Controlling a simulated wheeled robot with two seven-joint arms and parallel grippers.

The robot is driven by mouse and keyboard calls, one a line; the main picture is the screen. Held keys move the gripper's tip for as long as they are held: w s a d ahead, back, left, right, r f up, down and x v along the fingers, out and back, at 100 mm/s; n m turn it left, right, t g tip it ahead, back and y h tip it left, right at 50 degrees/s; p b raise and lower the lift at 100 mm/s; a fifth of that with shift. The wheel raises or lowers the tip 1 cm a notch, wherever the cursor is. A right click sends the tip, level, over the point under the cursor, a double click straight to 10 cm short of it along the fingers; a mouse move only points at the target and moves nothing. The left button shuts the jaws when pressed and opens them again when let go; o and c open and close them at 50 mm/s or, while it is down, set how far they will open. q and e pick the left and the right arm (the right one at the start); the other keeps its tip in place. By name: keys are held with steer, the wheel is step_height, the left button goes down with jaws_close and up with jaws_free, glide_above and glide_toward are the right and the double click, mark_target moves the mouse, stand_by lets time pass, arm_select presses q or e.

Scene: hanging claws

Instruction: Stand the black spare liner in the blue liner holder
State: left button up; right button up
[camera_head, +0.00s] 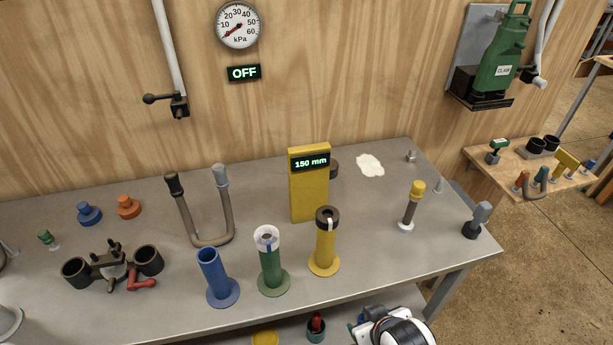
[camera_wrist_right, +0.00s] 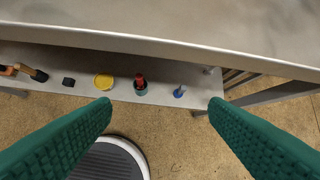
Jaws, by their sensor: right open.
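The blue liner holder (camera_head: 216,280) is an upright tube on a round foot near the table's front edge, with an open, seemingly empty top. To its right, the green holder (camera_head: 271,273) carries a white-topped liner (camera_head: 266,238). The yellow holder (camera_head: 325,255) carries a dark, black-looking liner (camera_head: 327,216) with a pale stripe, standing upright; only its top shows. I cannot be sure this is the black spare liner. My right gripper (camera_wrist_right: 160,104) is open and empty, outside the table's front edge. Its wrist shows at the bottom of the head view. My left gripper is out of view.
A yellow post with a "150 mm" display (camera_head: 309,185) stands behind the yellow holder. A U-shaped tube piece (camera_head: 211,240) stands behind the blue holder. A claw with two black cups (camera_head: 113,262) lies left. A lower shelf (camera_wrist_right: 60,57) holds several small items.

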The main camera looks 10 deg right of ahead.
steer(key=w+a+r+t, duration=0.1)
steer(key=w+r+t, duration=0.2)
steer(key=w+r, duration=0.1)
steer(key=w+a+r+n+t+y, duration=0.1)
steer(key=w+a+r+t, duration=0.1)
steer(key=w+r, duration=0.3)
steer(key=w+a+r+t, duration=0.2)
steer(key=w+r+t, duration=0.1)
steer(key=r, duration=0.5)
steer(key=shift+w+t+y, duration=0.3)
steer(key=shift+w, duration=0.6)
steer(key=w+a+r+n+t+y, duration=0.1)
steer(key=a+r+n+t+y, duration=0.1)
steer(key=a+r+n+y, duration=0.6)
steer(key=w+a+r+n+t+y, duration=0.1)
steer(key=a+r+n+y, duration=0.4)
steer(key=r, duration=0.6)
steer(key=s+a+n+g+y, duration=0.3)
steer(key=s+a+n+g, duration=0.15)
steer(key=n+g, duration=0.45)
steer(key=s+a+n+g+y, duration=0.3)
steer(key=a+n+g, duration=0.2)
steer(key=n+g, duration=0.4)
steer(key=m+h, duration=0.1)
steer(key=h, duration=1.9)
glide_toward(327, 214)
step_height(327, 214, down, 12)
steer(key=p, duration=0.3)
steer(key=shift+a+r, duration=0.1)
